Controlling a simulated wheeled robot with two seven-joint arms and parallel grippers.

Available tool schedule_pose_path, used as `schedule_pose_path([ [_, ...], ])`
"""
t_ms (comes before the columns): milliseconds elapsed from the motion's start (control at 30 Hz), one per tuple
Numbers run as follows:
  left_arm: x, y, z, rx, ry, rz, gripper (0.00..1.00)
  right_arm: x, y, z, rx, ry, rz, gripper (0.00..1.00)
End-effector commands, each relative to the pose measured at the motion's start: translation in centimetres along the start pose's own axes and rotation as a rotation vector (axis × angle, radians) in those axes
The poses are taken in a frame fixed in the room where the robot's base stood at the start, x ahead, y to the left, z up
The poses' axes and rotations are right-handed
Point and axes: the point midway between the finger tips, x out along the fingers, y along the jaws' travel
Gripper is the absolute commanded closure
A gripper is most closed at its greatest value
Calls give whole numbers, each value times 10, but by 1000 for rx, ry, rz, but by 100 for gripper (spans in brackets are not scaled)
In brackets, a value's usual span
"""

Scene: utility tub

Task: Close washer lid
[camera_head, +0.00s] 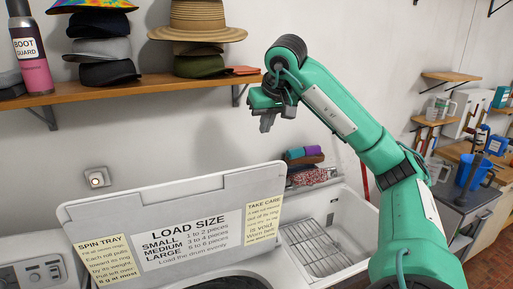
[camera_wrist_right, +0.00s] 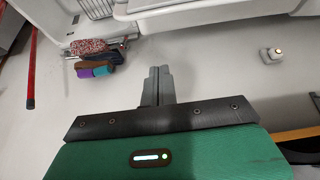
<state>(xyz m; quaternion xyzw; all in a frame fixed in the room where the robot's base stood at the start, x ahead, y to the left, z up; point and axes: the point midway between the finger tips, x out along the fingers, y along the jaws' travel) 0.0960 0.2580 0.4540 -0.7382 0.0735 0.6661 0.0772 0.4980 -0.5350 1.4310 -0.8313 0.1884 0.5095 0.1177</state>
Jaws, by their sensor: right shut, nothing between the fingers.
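The washer lid (camera_head: 175,228) is open and stands tilted up, its inner face with the load size labels toward me. The washer drum opening (camera_head: 232,281) shows in part below it, cut off by the picture edge. My right gripper (camera_head: 266,124) is in the air above and behind the lid's right part, fingers pointing down, apart from the lid. In the right wrist view my right gripper (camera_wrist_right: 159,70) is shut with nothing between its fingers, and the lid's edge (camera_wrist_right: 215,13) shows beyond them. My left gripper is not in view.
A wooden shelf (camera_head: 150,92) with hats and a bottle (camera_head: 31,50) runs along the wall at upper left. A white utility tub (camera_head: 345,222) with a wire rack (camera_head: 312,247) stands right of the washer. A wall knob (camera_head: 97,178) is left.

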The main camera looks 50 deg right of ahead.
Motion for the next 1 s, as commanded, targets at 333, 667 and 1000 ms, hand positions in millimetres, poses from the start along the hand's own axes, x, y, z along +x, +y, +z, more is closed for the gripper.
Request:
schedule_pose_path([
  [333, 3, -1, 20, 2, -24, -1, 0, 22, 2, 1, 0, -4, 6, 100],
  [667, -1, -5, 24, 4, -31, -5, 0, 65, 2, 1, -1, -5, 7, 100],
  [1000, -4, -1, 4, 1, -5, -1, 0, 97, 3, 10, -1, -1, 9, 100],
])
